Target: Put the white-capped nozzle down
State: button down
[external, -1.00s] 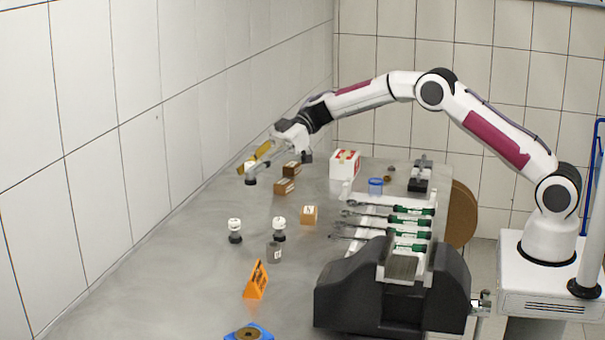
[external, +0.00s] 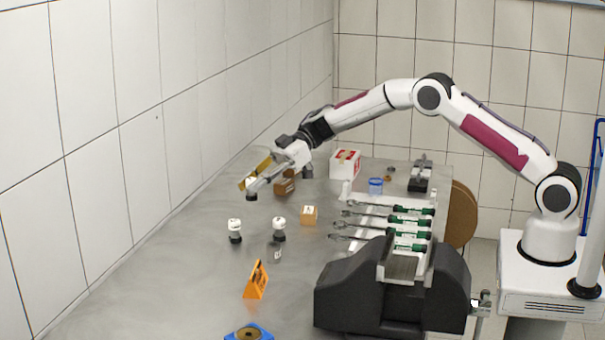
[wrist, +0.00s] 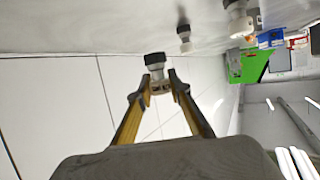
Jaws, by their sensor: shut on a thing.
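My gripper (external: 254,183) is shut on a white-capped nozzle, whose black end (external: 251,197) shows below the fingers in the external view. In the wrist view the yellow-and-dark fingers (wrist: 160,92) close around its white part, and its black end (wrist: 155,59) points toward the table surface. Whether it touches the table is hard to tell; it seems slightly above it. Two similar white-topped nozzles with dark bases stand upright on the table, one left (external: 235,230) and one right (external: 279,228). They also appear beyond the gripper in the wrist view.
A small grey labelled block (external: 275,253) stands close to the right nozzle. An orange sign (external: 256,280) stands in front. The table left of the nozzles is bare, beside the tiled wall.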

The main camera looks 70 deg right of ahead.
jog(key=shift+f, duration=1.05)
jog(key=shift+f, duration=1.85)
jog(key=shift+f, duration=0.15)
jog(key=c, duration=1.8)
grip_release()
jog(key=shift+c, duration=0.2)
jog(key=shift+s+d+r, duration=0.3)
jog(key=shift+d+r, duration=0.1)
jog(key=shift+d, duration=0.1)
jog(key=v, duration=1)
jog(key=shift+s+d+r, duration=0.15)
jog(key=shift+s+d, duration=0.1)
jog(key=shift+d, duration=0.05)
